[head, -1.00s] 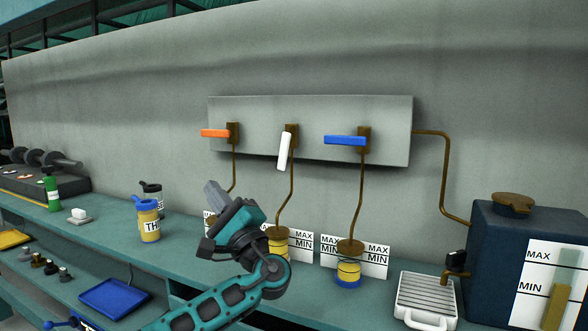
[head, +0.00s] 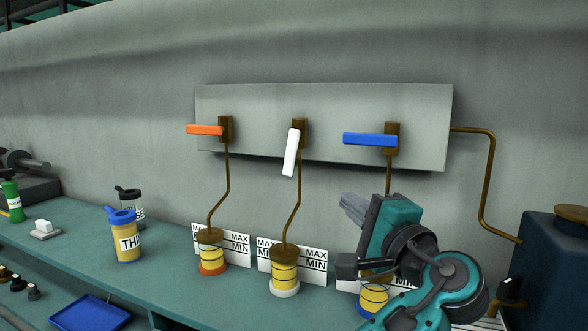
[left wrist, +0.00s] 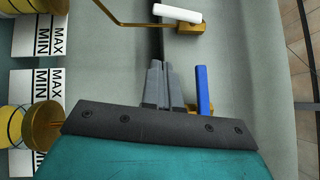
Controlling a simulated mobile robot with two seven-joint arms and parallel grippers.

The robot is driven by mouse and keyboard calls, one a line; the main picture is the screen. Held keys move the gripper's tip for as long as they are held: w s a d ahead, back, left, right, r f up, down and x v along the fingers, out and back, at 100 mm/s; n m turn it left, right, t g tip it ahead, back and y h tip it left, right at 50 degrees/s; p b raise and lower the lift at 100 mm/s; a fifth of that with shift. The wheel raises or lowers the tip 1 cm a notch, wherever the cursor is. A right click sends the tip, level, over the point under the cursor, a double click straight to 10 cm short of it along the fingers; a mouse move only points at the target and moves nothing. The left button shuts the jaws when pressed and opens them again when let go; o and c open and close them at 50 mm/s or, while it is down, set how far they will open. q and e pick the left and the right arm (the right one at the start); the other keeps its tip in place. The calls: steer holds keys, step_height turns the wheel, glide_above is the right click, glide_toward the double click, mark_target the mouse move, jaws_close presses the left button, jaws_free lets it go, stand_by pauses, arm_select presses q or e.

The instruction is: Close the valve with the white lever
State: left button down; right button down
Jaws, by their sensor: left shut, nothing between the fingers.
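The white lever (head: 291,153) is on the middle brass valve (head: 300,132) of the grey wall panel. It points down, tilted slightly left. In the left wrist view the white lever (left wrist: 178,13) lies beyond the fingertips, apart from them. My left gripper (head: 352,205) is shut and empty, below and right of the white lever and just below the blue one. Its shut fingers also show in the left wrist view (left wrist: 160,82). My right gripper is not in view.
The orange lever (head: 205,130) and blue lever (head: 370,139) both point sideways to the left. The blue lever (left wrist: 204,90) is close beside my fingers in the left wrist view. Pipes run down to yellow cups (head: 284,273) on the teal bench. A dark tank (head: 550,270) stands right.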

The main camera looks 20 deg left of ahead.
arm_select(q)
steer(key=p, duration=0.2)
glide_toward(291, 153)
steer(key=w+a+f, duration=0.2)
steer(key=w+a, duration=0.1)
steer(key=w, duration=0.3)
steer(key=shift+s+a, duration=0.15)
steer(key=shift+a, duration=0.1)
